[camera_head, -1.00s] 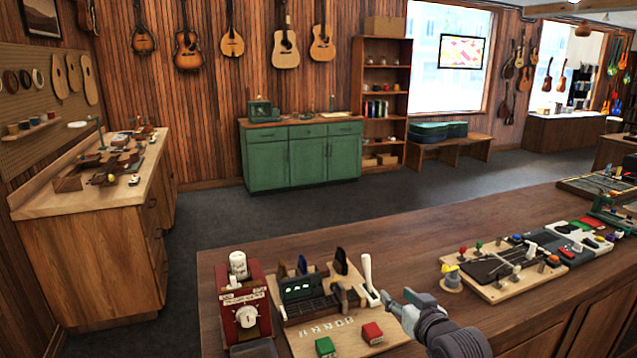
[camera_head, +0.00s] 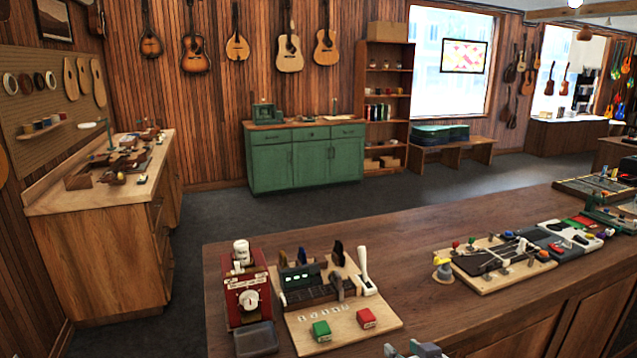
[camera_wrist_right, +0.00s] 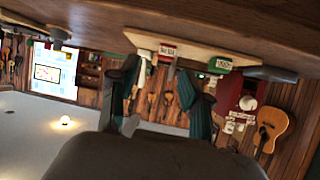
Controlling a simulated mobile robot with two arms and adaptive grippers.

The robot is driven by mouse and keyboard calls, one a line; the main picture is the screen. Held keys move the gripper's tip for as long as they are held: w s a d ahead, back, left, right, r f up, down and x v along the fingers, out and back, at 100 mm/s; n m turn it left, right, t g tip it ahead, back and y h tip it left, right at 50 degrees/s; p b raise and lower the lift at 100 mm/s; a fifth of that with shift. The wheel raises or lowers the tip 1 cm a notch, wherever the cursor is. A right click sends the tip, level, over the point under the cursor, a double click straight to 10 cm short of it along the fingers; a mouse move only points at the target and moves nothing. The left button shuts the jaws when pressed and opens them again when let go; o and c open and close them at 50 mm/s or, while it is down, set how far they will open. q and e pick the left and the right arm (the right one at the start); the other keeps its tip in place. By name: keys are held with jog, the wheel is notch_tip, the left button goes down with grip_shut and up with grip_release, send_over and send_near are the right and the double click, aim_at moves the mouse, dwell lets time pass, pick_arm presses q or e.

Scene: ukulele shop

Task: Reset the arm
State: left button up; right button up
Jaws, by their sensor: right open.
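My right gripper (camera_head: 415,349) shows only by its fingertips at the bottom edge of the head view, in front of the counter's near edge. In the right wrist view its two dark fingers (camera_wrist_right: 162,100) stand apart with nothing between them. It is clear of the wooden board (camera_head: 380,330), which carries a green block (camera_head: 321,330), a red block (camera_head: 366,317) and a white-handled lever (camera_head: 364,268). The rest of my right arm is out of the head view. My left gripper is in neither view.
A red box with a dial (camera_head: 247,298) stands left of the board on the wooden counter (camera_head: 420,255). A second board (camera_head: 500,278) with coloured knobs lies to the right. A green cabinet (camera_head: 306,160) stands behind, across open floor.

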jog(key=s+d+f+g+h, duration=0.1)
jog(key=s+f+g, duration=0.25)
jog(key=s, duration=0.75)
jog(key=s+d+f+g+h, duration=0.15)
jog(key=s+f, duration=0.25)
jog(key=s, duration=0.8)
jog(key=s+d+f+g, duration=0.1)
jog(key=s+f+g, duration=0.25)
jog(key=s, duration=0.75)
notch_tip(320, 180, down, 27)
jog(key=s+g+b, duration=0.1)
jog(key=g+b, duration=0.1)
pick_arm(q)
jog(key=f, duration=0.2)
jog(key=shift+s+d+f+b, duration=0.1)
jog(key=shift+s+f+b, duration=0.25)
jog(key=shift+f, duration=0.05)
pick_arm(e)
jog(key=s+d+f, duration=0.2)
jog(key=s+f, duration=1.4)
jog(key=f, duration=0.2)
jog(key=shift+s+d+g, duration=0.15)
jog(key=shift+s+g, duration=0.2)
jog(key=shift+s, duration=0.05)
